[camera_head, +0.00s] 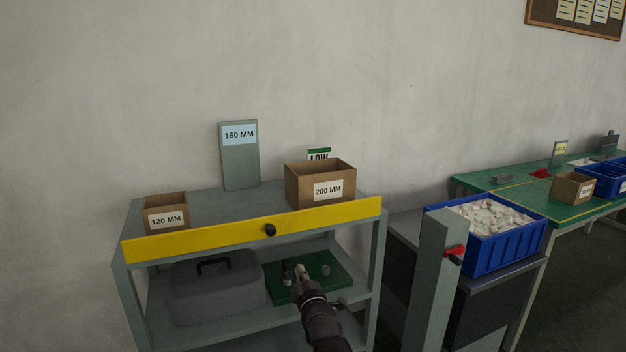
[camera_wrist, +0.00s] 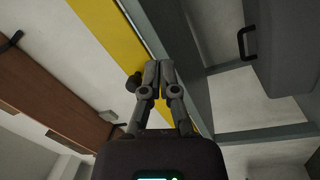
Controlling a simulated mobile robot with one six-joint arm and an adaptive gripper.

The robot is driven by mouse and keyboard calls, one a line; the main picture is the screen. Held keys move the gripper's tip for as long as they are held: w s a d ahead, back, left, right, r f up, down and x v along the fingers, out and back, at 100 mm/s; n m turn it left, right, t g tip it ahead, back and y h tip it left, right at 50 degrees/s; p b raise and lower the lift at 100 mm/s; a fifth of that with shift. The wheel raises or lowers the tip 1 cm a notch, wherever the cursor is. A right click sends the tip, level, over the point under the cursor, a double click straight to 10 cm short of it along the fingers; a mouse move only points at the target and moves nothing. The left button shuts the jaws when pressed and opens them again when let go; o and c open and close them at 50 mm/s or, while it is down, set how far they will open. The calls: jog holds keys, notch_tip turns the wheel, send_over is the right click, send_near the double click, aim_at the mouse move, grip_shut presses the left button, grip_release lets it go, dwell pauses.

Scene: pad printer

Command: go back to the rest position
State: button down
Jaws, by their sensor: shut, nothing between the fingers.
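My gripper (camera_head: 300,270) shows in the head view in front of the green mat on the middle shelf, below the yellow bar. In the wrist view its two fingers (camera_wrist: 160,66) are shut together with nothing between them. The yellow bar (camera_wrist: 112,35) and its black knob (camera_wrist: 133,82) lie close beside the fingertips in that view. My arm reaches up from the bottom edge of the head view and hides part of the mat.
The grey rack (camera_head: 205,202) carries boxes marked 120 MM (camera_head: 166,222) and 200 MM (camera_head: 320,190) above the yellow bar (camera_head: 200,240). Below stand a grey case (camera_head: 215,290) and a green mat (camera_head: 340,284) with small parts. A grey post (camera_head: 430,270) and blue bin (camera_head: 510,243) stand right.

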jog(key=s+d+f+m+g+h, duration=0.35)
jog(key=d+f+m+g, duration=0.65)
jog(key=f, duration=0.5)
jog(key=s+d+f+m+g+h+p, duration=0.1)
jog(key=s+d+f+m+g, duration=0.1)
jog(key=s+d+m+g, duration=0.25)
jog(key=s+d+f+m+g+h, duration=0.1)
jog(key=s+d+f+m+g, duration=0.2)
jog(key=s+d, duration=0.4)
notch_tip(320, 180, up, 27)
jog(key=a+n+p, duration=0.1)
jog(key=p, duration=2.5)
jog(key=shift+s+f+g, duration=0.2)
jog(key=shift+s+g, duration=0.15)
jog(key=shift+g, duration=0.1)
